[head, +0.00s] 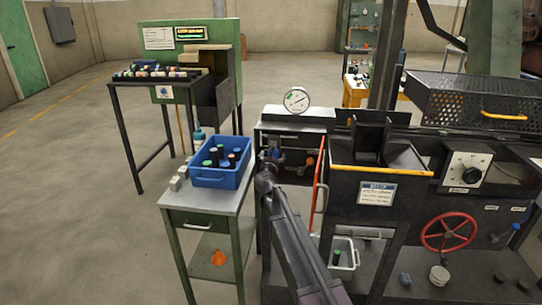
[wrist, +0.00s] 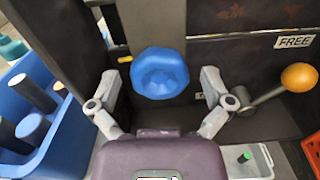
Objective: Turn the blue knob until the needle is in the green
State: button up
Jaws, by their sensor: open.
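The blue knob (wrist: 160,73) is faceted and sits on a dark panel in the wrist view. In the head view the blue knob (head: 275,152) shows small on the dark machine front. My gripper (wrist: 160,84) is open, one finger on each side of the knob, with visible gaps between fingers and knob. In the head view my gripper (head: 267,172) is just below the knob. The round white gauge (head: 296,100) stands on top of the machine; a green patch shows on its left and the dark needle appears to point away from it, though small.
An orange ball-ended lever (wrist: 299,77) is close to my right finger, beside a FREE label (wrist: 294,41). A blue bin (head: 220,176) of bottles stands on the bench at left. A light bin (head: 345,259) is low under the machine.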

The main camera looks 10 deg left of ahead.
jog(key=c, duration=1.1)
jog(key=shift+a, duration=0.45)
jog(key=shift+c, duration=0.2)
jog(key=shift+d, duration=0.35)
